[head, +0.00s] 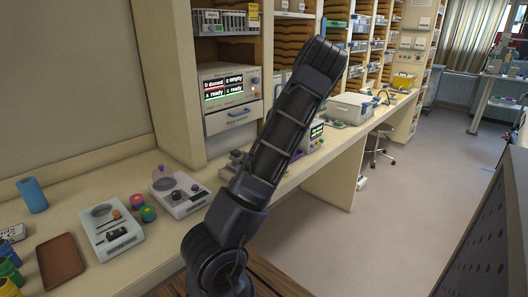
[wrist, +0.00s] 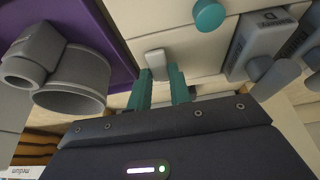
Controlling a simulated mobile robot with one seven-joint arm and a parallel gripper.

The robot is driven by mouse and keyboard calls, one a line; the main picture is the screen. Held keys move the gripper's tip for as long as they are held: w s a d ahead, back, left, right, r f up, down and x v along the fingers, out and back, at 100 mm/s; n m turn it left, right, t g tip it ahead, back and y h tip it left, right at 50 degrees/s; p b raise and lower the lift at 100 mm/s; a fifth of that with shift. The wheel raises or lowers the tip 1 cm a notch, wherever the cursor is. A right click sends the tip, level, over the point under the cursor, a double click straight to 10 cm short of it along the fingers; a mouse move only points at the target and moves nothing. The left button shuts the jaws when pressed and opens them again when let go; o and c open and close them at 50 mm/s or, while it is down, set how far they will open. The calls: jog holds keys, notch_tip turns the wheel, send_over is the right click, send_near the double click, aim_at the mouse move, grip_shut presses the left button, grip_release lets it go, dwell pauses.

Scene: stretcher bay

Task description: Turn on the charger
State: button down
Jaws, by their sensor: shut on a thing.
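My gripper (wrist: 163,88) has teal fingers in the wrist view. They are closed on a small pale grey lever-like part (wrist: 155,58) on a cream panel (wrist: 180,35). A round teal knob (wrist: 209,15) sits above and to the right of it. In the head view, a cream device with a lit display (head: 224,88) stands in a shelf bay and shows words such as "ready" and "empty"; it may be the charger. I cannot tell if the gripped part belongs to it. My arm hides the gripper in the head view.
Grey modules (wrist: 262,38), one lettered D, stand right of the fingers. A grey cylindrical holder (wrist: 75,80) lies left, by a purple surface (wrist: 105,35). On the counter are a white instrument (head: 115,232), a domed device (head: 180,192) and a blue cylinder (head: 32,195). The floor at right is largely clear.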

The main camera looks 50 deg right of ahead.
jog(key=shift+w+g, duration=0.3)
jog(key=shift+g, duration=0.4)
jog(key=shift+w+f+g, duration=0.1)
jog(key=shift+w+g, duration=0.1)
jog(key=shift+g, duration=0.65)
jog(key=shift+w+f+g, duration=0.1)
jog(key=shift+w+g, duration=0.05)
jog(key=shift+g, duration=0.7)
jog(key=c, duration=1.3)
grip_release()
jog(key=shift+r, duration=0.25)
jog(key=r, duration=1)
jog(key=shift+w+r, duration=0.25)
